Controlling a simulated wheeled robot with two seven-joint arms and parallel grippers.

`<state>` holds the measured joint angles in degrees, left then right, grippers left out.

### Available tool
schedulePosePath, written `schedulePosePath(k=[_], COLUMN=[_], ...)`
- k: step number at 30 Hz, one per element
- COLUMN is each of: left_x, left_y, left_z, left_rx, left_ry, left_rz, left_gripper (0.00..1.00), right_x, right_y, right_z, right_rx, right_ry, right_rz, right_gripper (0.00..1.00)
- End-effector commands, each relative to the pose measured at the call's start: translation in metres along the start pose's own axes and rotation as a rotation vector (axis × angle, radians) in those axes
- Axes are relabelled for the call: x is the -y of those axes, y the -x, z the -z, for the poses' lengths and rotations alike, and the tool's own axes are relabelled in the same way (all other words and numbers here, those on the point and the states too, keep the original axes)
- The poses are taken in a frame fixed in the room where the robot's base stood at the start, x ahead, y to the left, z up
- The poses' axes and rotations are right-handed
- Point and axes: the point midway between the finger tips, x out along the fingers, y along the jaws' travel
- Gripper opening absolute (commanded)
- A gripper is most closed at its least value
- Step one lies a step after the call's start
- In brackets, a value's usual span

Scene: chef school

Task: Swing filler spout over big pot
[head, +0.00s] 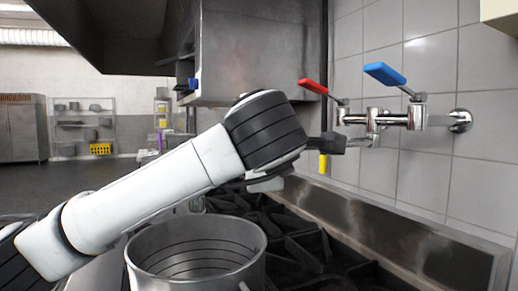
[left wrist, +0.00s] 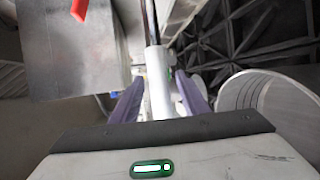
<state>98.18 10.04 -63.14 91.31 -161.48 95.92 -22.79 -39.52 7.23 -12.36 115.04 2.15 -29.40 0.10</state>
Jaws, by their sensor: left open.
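The filler is a chrome wall tap (head: 405,119) with a red lever (head: 313,86) and a blue lever (head: 384,73). My left gripper (head: 332,143) is just below and left of the tap body; my forearm reaches it across the pot. In the left wrist view my left gripper (left wrist: 160,80) is open, with a chrome pipe (left wrist: 158,72), seemingly the spout, between its two fingers. I cannot tell whether they touch it. The big pot (head: 195,262) stands at the front of the stove, below my arm, and shows at the right in the left wrist view (left wrist: 268,98). My right gripper is out of view.
Black stove grates (head: 305,245) lie beside and behind the pot. A steel backsplash ledge (head: 400,232) runs along the tiled wall. A steel hood (head: 250,60) hangs above. A small yellow piece (head: 322,164) shows just below my gripper.

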Motion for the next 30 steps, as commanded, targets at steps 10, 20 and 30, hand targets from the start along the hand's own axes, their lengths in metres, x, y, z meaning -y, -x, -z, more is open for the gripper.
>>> schedulePosePath(k=[10, 20, 30], left_x=[0.0, 0.0, 0.0], left_y=[0.059, 0.099, 0.101], left_z=[-0.001, -0.001, -0.001], left_rx=[0.005, 0.002, 0.002], left_ry=[-0.001, 0.0, 0.0], left_rz=[-0.006, -0.001, 0.0], left_gripper=[0.41, 0.41, 0.41], right_x=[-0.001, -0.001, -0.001], right_y=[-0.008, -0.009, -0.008], right_z=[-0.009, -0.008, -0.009], right_rx=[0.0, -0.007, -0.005], right_ry=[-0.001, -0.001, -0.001], right_rz=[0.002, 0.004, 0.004], right_gripper=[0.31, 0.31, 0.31])
